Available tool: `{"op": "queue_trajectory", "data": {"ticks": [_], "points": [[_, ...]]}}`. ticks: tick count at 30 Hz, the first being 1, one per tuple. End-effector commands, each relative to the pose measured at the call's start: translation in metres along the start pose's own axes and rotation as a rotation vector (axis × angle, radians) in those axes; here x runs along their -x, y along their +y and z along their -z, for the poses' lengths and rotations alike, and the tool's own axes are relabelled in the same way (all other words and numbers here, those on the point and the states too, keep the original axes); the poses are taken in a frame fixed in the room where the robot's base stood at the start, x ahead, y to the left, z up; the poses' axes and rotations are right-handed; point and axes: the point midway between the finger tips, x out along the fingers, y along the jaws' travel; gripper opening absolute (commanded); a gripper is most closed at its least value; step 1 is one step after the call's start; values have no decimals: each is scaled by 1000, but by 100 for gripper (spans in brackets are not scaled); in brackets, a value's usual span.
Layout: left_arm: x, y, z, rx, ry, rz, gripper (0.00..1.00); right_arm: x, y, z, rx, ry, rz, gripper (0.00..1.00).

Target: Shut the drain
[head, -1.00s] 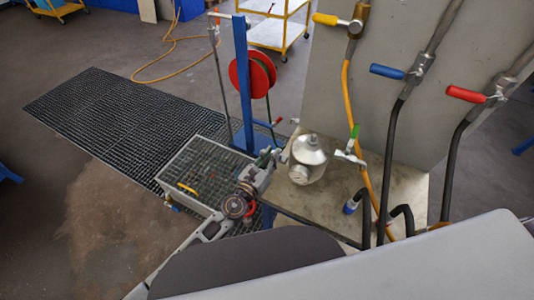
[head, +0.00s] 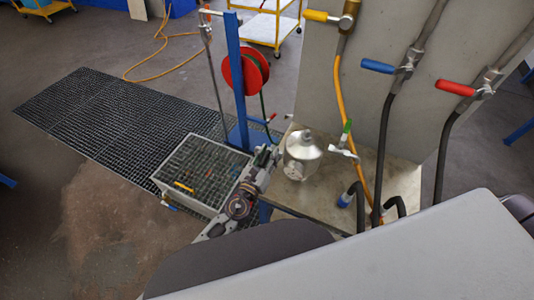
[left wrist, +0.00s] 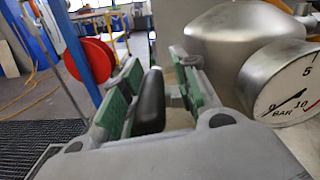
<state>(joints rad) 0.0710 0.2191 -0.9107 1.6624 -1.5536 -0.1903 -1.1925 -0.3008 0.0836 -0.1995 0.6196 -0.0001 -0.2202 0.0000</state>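The silver vessel (head: 302,150) stands on a grey bench, with a round pressure gauge (left wrist: 292,92) on its side in the left wrist view. My left gripper (head: 266,157) is beside the vessel, on its left. In the left wrist view my left gripper (left wrist: 155,85) has its green-padded fingers apart, with a black lever handle (left wrist: 150,102) between them. The handle looks closer to the left finger, and I cannot tell whether it touches. The valve body under the handle is hidden, so its lever position is unclear. My right gripper is out of view.
A wire-mesh-topped tub (head: 185,200) and floor grating (head: 85,115) lie to the left. A blue post (head: 238,85) with a red hose reel (head: 243,70) stands behind. Yellow, blue (head: 378,66) and red (head: 455,88) valve handles and hoses crowd the panel at right.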

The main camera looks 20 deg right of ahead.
Motion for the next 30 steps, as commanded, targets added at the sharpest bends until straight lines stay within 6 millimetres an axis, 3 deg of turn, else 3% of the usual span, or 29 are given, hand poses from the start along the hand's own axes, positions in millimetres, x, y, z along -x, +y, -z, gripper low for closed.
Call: {"op": "queue_trajectory", "data": {"ticks": [17, 30], "points": [[5, 4, -2, -4, -5, -7, 40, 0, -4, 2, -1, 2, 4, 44], [45, 4, -2, -5, -4, -7, 40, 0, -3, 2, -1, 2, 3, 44]]}}
